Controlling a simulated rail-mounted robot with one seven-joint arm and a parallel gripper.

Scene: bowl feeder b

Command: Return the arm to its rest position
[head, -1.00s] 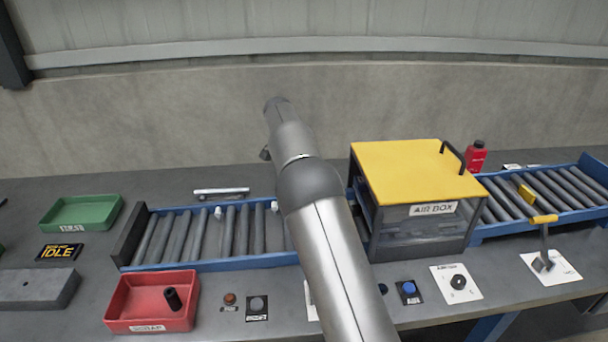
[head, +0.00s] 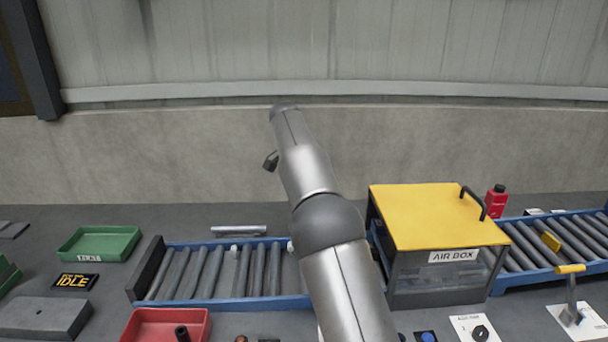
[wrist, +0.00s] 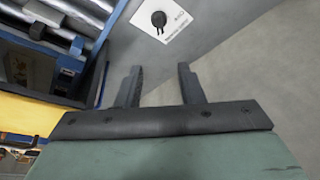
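My arm rises from the bottom of the head view and reaches up in front of the wall. Only a small dark part near its far end shows there, and I cannot make out the fingers in that view. In the wrist view my gripper (wrist: 160,87) has its two dark fingers apart with nothing between them. It is over the table's edge area, clear of the objects. Below it are a white card with a black knob (wrist: 159,19) and the grey floor.
A roller conveyor (head: 225,272) runs across the table. The yellow-topped air box (head: 440,215) stands on it at right, with a red bottle (head: 496,202) behind. A green tray (head: 99,244) and a red tray (head: 140,322) are at left. A lever (head: 571,295) stands at far right.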

